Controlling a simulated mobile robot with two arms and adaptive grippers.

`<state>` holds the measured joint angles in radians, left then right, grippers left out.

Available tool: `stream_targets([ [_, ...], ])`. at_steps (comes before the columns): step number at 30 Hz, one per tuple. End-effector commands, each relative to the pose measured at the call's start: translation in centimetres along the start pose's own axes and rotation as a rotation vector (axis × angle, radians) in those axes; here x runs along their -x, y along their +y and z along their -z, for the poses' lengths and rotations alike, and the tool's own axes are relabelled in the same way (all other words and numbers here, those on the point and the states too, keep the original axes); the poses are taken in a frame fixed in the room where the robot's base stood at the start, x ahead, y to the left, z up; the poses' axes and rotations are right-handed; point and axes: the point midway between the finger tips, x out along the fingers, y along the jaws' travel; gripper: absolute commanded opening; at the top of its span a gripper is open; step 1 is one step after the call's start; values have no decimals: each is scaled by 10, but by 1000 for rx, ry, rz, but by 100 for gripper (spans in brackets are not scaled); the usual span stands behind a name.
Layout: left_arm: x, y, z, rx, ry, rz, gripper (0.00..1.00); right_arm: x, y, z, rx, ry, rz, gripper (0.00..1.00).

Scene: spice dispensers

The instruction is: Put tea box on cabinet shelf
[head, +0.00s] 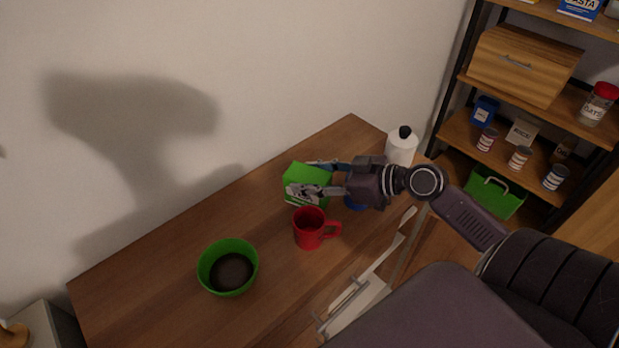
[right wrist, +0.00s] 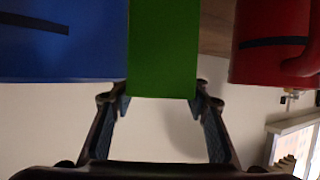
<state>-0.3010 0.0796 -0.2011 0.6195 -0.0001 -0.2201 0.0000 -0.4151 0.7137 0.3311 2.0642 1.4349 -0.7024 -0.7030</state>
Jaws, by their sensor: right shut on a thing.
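The tea box looks to be the green box (head: 307,174) on the wooden table, behind the red mug. My right gripper (head: 318,178) is shut on it, with one finger on each side. In the right wrist view the green box (right wrist: 163,50) stands between the fingers of the right gripper (right wrist: 160,105). Whether the box touches the table is hard to tell. The cabinet shelf (head: 560,100) is part of the dark-framed shelving at the upper right. My left gripper is not in view.
A red mug (head: 309,232) stands close in front of the box, and it shows in the right wrist view (right wrist: 272,45). A blue thing (right wrist: 65,45) is on the other side. A green bowl (head: 228,266) and white bottle (head: 402,148) stand on the table (head: 180,250). Cans and jars occupy the shelves.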

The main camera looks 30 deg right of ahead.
Motion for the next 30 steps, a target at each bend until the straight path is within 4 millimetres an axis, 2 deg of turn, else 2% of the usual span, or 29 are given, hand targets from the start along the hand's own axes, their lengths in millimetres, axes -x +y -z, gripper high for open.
stream_targets([
  [12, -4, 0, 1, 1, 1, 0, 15, -4, 0, -7, 1, 3, 0, 7],
  [13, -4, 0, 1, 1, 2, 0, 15, -4, 0, -8, 1, 1, 0, 44],
  [17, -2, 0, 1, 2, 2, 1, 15, -3, 0, -7, 1, 1, 0, 58],
  [30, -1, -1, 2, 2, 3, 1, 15, 2, 0, -6, 0, 0, -1, 60],
])
